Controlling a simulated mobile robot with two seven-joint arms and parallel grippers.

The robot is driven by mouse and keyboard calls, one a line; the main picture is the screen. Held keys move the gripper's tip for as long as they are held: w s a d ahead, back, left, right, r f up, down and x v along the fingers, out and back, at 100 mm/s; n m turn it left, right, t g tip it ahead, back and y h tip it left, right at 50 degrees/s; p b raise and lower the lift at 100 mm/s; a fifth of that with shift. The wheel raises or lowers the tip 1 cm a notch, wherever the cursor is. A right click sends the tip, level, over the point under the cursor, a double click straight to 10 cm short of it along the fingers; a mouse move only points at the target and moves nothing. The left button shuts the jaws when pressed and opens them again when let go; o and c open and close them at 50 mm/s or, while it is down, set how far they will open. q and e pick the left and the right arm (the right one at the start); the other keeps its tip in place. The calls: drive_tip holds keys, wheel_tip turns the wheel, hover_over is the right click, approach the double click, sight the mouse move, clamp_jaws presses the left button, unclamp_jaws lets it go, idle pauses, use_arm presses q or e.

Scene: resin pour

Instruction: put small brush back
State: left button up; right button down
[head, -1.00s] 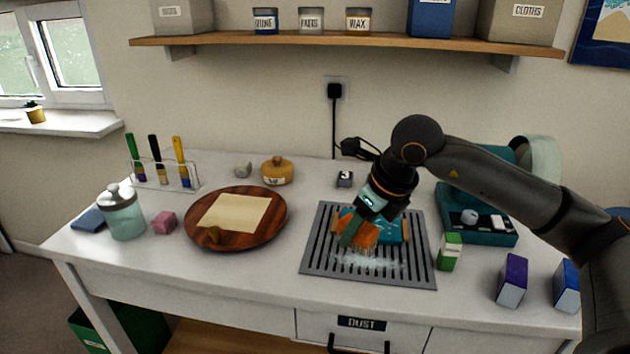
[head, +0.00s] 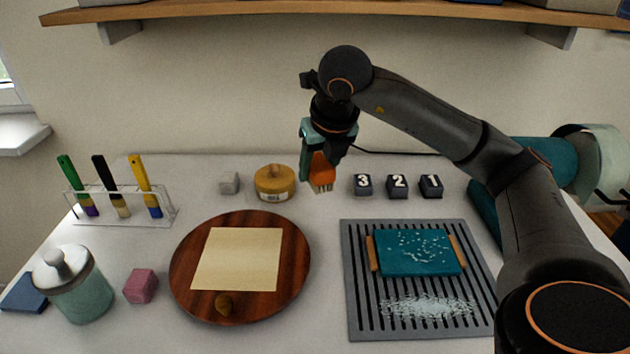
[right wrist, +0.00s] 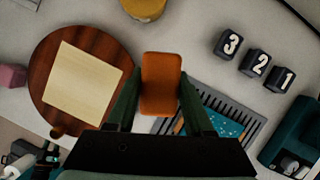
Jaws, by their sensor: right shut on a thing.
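The small brush has an orange body (head: 321,168) with short pale bristles pointing down. My right gripper (head: 325,150) is shut on it and holds it up, in front of the back wall, between the yellow round pot and the numbered blocks in the head view. In the right wrist view the orange brush body (right wrist: 161,84) sits between the two fingers; its bristles are hidden there. A clear rack (head: 125,208) at the left holds a green, a black and a yellow brush upright. My left gripper does not show clearly in either view.
A yellow pot (head: 275,183) and numbered blocks (head: 397,186) stand at the back. A round wooden board (head: 187,262) with a sheet is in the middle. A grey slotted mat (head: 360,322) bears a teal tray (head: 415,262) and white grains. A jar (head: 82,293) stands front left.

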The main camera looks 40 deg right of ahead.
drive_tip(key=w+d+f, duration=0.2)
drive_tip(key=d+f, duration=0.1)
drive_tip(key=w+d+f, duration=0.3)
drive_tip(key=w+d+f+p, duration=0.1)
drive_tip(key=w+d+f, duration=0.2)
drive_tip(key=d, duration=0.1)
drive_tip(key=shift+w, duration=0.1)
drive_tip(key=shift+w+f, duration=0.15)
drive_tip(key=shift+f, duration=0.05)
drive_tip(key=shift+w+d+f, duration=0.1)
drive_tip(key=shift+d+f, duration=0.1)
drive_tip(key=shift+f, duration=1.55)
drive_tip(key=shift+f, duration=0.2)
drive_tip(key=shift+c, duration=1.4)
unclamp_jaws()
drive_tip(key=shift+r, duration=0.1)
